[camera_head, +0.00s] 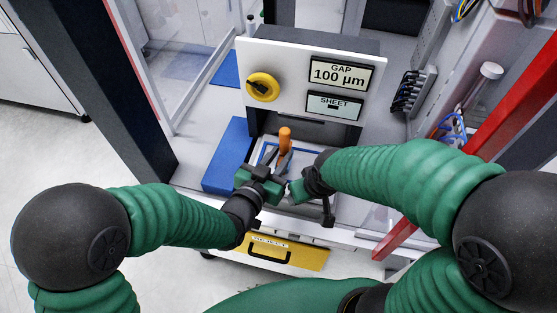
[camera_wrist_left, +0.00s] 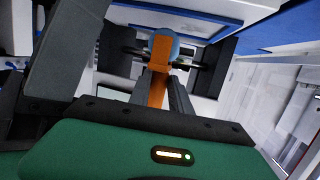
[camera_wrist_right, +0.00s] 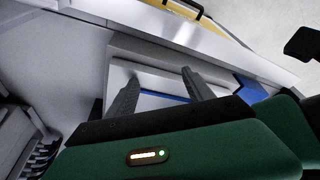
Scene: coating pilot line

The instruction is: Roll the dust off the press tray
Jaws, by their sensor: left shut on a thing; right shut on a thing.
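The dust roller has an orange handle (camera_head: 285,141), which stands up from my left gripper (camera_head: 274,176) in the head view. In the left wrist view the orange handle (camera_wrist_left: 158,84) lies between my left fingers, with a rounded blue roller head (camera_wrist_left: 163,46) beyond it. My left gripper is shut on the handle. The press tray is a pale plate with a blue-edged surface; it shows in the right wrist view (camera_wrist_right: 147,80), at my right gripper (camera_wrist_right: 160,85). That gripper is shut on the tray, its grip partly unclear. In the head view my grippers hide much of the tray.
A yellow drawer front (camera_head: 300,255) is below. A dark post and a red-edged frame flank the space.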

